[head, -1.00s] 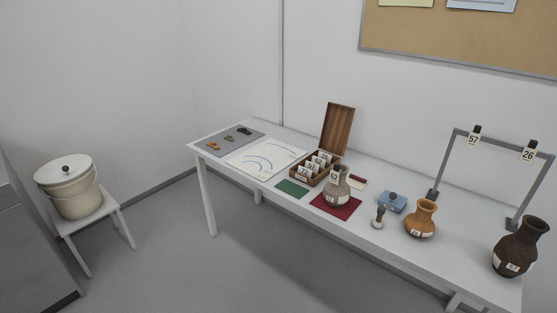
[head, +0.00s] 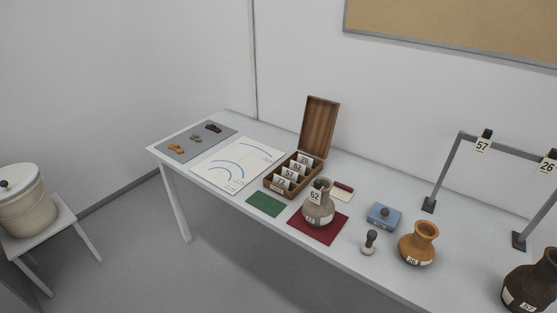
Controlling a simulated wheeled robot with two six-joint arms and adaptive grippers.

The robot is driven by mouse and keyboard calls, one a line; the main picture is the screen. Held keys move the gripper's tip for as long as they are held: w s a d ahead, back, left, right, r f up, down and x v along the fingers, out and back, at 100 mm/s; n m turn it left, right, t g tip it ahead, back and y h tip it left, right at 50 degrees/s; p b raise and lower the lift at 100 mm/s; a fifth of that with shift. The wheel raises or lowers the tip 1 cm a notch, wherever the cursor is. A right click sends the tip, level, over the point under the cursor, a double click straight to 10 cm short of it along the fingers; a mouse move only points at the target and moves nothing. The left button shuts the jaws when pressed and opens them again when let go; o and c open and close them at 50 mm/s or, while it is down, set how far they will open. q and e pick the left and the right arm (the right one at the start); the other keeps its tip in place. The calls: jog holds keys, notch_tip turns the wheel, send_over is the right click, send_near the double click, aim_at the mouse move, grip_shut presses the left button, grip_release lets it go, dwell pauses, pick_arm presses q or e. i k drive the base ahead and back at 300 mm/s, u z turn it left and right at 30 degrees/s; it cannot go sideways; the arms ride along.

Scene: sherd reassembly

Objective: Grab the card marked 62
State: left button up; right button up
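A white card marked 62 (head: 315,196) with a dark clip at its top is at the neck of a grey-brown jar (head: 319,214). The jar stands upright on a dark red mat (head: 328,238). Two more clipped cards hang on a grey metal frame (head: 448,176): one marked 57 (head: 483,146) and one marked 26 (head: 547,167). Neither of my grippers is in view.
The white table (head: 385,277) also bears an orange jar (head: 417,243), a dark jar (head: 533,283), a blue box (head: 384,216), a small stamp-like tool (head: 369,242), a green mat (head: 265,205) and a drawn sheet (head: 225,157). A lidded bucket (head: 25,203) sits on a stool.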

aim_at(297, 167)
jog(key=z, duration=0.45)
jog(key=i, duration=0.9)
jog(key=z, duration=0.7)
